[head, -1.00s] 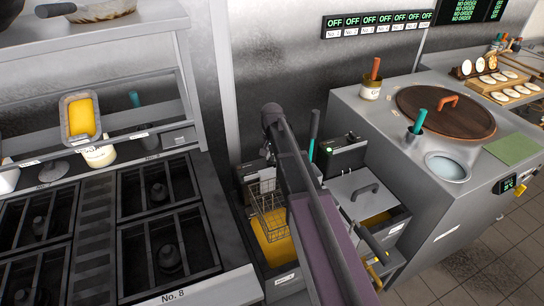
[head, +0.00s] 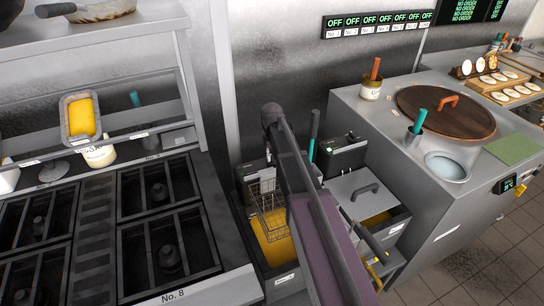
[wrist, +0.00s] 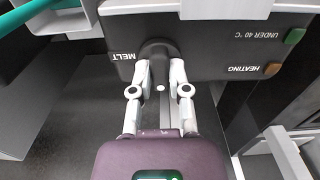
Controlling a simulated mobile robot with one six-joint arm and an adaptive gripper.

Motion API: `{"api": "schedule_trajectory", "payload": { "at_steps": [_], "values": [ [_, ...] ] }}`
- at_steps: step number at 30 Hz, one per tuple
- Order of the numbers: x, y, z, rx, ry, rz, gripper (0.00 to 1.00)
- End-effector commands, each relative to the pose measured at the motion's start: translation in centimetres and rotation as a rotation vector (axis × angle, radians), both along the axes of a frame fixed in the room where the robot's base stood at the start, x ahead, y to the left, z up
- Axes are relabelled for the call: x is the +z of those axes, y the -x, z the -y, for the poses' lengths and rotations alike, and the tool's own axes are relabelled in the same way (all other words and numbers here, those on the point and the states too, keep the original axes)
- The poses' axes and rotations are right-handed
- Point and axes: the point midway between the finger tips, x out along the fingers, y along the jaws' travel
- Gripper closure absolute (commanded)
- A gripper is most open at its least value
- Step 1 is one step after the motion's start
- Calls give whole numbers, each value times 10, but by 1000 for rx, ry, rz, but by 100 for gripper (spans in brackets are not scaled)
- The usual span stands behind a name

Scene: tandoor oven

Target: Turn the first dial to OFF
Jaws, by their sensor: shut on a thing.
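In the wrist view, a black dial (wrist: 157,49) sits on a dark control panel (wrist: 215,42). The word MELT shows upside down just left of the dial. No OFF mark is visible there. My gripper (wrist: 160,76) is shut on the dial, one finger on each side of its grip. In the head view, my own arm hides the gripper and the dial.
The panel has a green lamp (wrist: 294,36) marked UNDER 40 °C and an orange lamp (wrist: 272,69) marked HEATING. A wire basket (head: 268,205) hangs over a vat of yellow oil (head: 273,240). A stove (head: 165,220) stands left; a tandoor (head: 345,105) stands right.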

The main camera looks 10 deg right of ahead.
Motion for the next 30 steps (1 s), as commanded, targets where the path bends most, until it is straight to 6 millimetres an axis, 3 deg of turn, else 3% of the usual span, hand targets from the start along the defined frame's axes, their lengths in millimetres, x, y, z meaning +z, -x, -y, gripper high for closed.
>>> {"api": "schedule_trajectory", "payload": {
  "at_steps": [11, 12, 15, 30],
  "values": [
    [0, 1, 0, 8, -1, -2, 100],
    [0, 1, 0, 8, -1, -2, 71],
    [0, 1, 0, 7, -1, -2, 43],
    [0, 0, 0, -4, -1, 0, 43]
  ]
}}
